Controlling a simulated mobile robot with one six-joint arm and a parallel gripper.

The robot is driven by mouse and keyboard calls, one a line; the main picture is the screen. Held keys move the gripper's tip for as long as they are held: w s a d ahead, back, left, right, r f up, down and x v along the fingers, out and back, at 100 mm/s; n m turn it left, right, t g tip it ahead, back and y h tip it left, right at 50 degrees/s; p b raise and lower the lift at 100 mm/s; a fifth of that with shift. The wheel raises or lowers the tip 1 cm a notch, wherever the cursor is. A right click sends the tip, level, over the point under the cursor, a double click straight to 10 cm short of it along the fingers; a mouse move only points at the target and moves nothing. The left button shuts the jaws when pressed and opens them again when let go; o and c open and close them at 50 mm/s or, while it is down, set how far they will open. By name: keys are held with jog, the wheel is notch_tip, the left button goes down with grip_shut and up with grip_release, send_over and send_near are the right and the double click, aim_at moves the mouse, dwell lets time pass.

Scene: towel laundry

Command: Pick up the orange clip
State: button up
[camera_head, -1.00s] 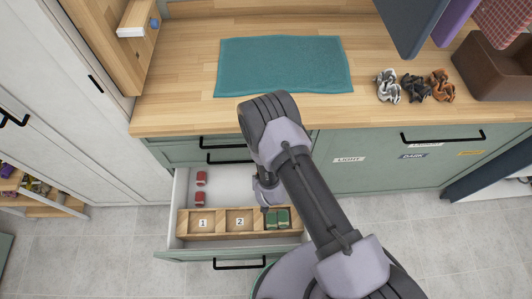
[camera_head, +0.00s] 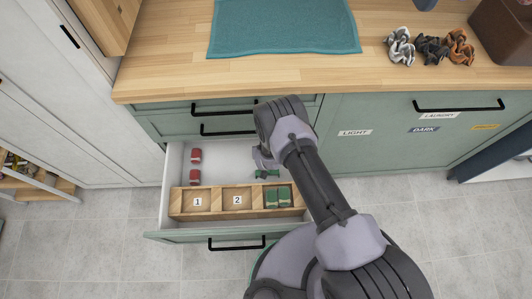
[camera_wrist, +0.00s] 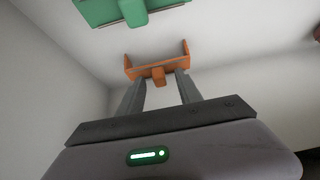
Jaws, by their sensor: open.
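The orange clip (camera_wrist: 157,73) lies on the white drawer floor in the wrist view, just beyond my fingertips. My gripper (camera_wrist: 160,82) is open, with one finger toward each side of the clip's middle tab; I cannot tell whether they touch it. In the head view my gripper (camera_head: 262,160) is down in the open drawer (camera_head: 218,158), and the orange clip is hidden behind my arm there. A green clip (camera_wrist: 130,10) lies beyond the orange one in the wrist view.
Two red clips (camera_head: 195,166) lie at the drawer's left. A wooden divider box (camera_head: 238,213) at the front has compartments marked 1 and 2, and one holding green clips (camera_head: 278,196). Drawer walls stand close around my gripper. The counter (camera_head: 165,70) is above, with a teal towel (camera_head: 283,28).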

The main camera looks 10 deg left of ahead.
jog(key=shift+r, duration=0.1)
grip_shut()
